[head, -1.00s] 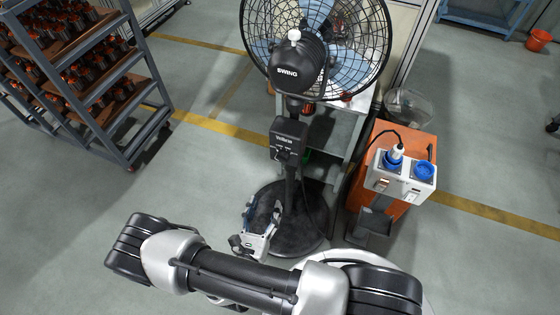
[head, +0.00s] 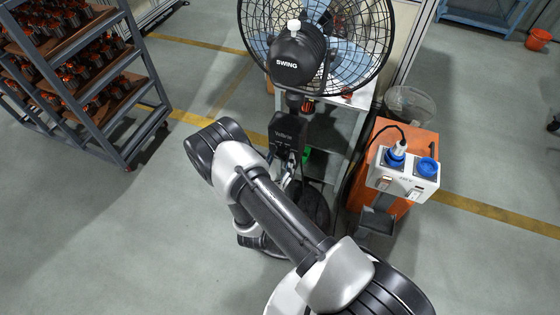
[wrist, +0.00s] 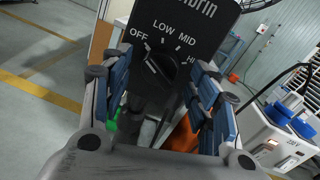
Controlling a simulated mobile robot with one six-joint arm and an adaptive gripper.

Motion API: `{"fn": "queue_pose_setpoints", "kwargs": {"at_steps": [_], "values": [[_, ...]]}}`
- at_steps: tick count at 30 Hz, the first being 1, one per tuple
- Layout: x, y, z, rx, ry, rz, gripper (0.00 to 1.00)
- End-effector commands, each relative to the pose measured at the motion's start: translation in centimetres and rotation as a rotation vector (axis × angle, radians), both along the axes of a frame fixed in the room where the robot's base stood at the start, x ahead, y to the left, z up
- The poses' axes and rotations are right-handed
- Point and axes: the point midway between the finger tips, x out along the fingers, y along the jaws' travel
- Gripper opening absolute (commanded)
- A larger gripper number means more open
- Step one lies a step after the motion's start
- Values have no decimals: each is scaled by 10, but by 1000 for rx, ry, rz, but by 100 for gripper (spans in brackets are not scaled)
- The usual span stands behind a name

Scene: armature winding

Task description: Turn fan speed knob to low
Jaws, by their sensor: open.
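The fan's black control box (wrist: 185,25) fills the upper middle of the wrist view, with OFF, LOW, MID and HI printed around a dark speed knob (wrist: 160,66). The knob's pointer is too dark to read surely. My gripper (wrist: 160,80) is open, its blue-padded fingers on the left and right of the knob in the picture, with no visible contact. My gripper (head: 291,168) is partly hidden there too.
The caged fan (head: 345,45) stands behind the box. An orange cabinet (head: 408,143) with blue sockets (head: 427,167) is close on the right. A shelf rack (head: 125,100) with orange-and-dark parts stands at left. The floor between rack and fan is open.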

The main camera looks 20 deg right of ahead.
Motion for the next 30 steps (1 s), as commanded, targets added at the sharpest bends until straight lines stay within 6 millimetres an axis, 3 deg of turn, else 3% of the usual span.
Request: {"fn": "queue_pose_setpoints", "kwargs": {"at_steps": [12, 30], "values": [[9, -5, 1, 0, -1, 1, 55], [8, -5, 0, 0, 0, 0, 16]]}}
